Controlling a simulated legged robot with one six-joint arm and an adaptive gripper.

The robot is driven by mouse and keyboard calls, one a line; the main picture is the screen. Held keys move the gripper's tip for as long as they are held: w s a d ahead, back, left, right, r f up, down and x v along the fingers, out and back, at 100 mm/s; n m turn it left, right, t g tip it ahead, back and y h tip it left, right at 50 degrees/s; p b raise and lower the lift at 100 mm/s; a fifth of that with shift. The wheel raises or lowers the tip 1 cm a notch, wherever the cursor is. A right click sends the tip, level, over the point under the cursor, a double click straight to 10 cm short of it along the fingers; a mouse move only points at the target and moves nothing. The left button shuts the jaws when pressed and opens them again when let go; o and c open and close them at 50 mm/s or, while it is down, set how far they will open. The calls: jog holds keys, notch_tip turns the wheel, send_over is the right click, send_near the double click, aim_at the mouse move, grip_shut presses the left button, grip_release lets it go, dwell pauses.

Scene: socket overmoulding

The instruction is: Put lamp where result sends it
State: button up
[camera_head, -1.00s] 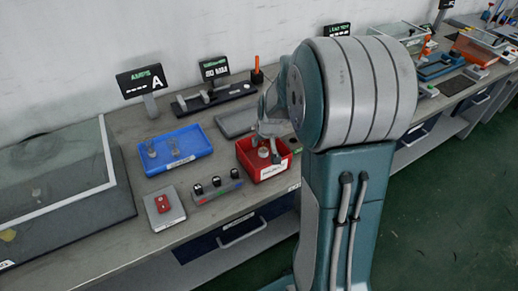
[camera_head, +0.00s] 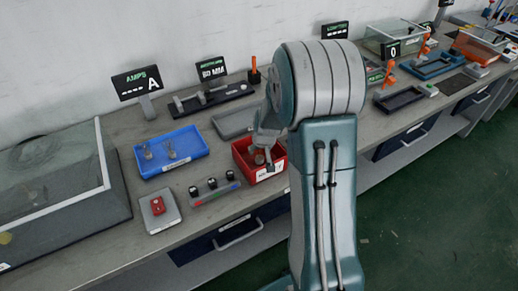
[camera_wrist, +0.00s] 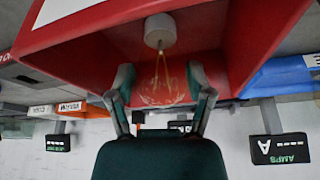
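A lamp with a white round base (camera_wrist: 160,31) and a clear glass bulb (camera_wrist: 162,80) is at the red bin in the wrist view, between my fingers. My gripper (camera_wrist: 163,82) has its two fingers apart, one on each side of the bulb, with a visible gap to it. In the head view my gripper (camera_head: 262,148) reaches down into the red bin (camera_head: 270,171), and the lamp (camera_head: 259,158) shows small at its fingertips. The bin has a white label on its front. My arm hides part of the bench behind it.
Left of the bin are a blue tray (camera_head: 188,164) holding clear pieces, a strip with several black knobs (camera_head: 206,195) and a red button box (camera_head: 159,211). A grey tray (camera_head: 226,132) and a black fixture (camera_head: 210,101) stand behind. A glass-lidded case (camera_head: 60,180) fills the left.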

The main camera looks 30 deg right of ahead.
jog(key=shift+o, duration=0.2)
jog(key=shift+a+r, duration=0.1)
jog(key=shift+a, duration=0.15)
jog(key=shift+r, duration=0.15)
jog(key=d+v, duration=0.1)
jog(key=v, duration=1.1)
jog(key=s+a+r, duration=0.4)
jog(key=s, duration=0.3)
jog(key=s+a+r+n, duration=0.1)
jog(key=s+a+r, duration=0.3)
jog(key=s, duration=0.3)
jog(key=s+a+r+n+t, duration=0.1)
jog(key=s+a+r, duration=0.3)
jog(key=s+a, duration=0.2)
jog(key=shift+s+a+y, duration=0.25)
jog(key=shift+s+y, duration=0.15)
jog(key=shift+s, duration=0.2)
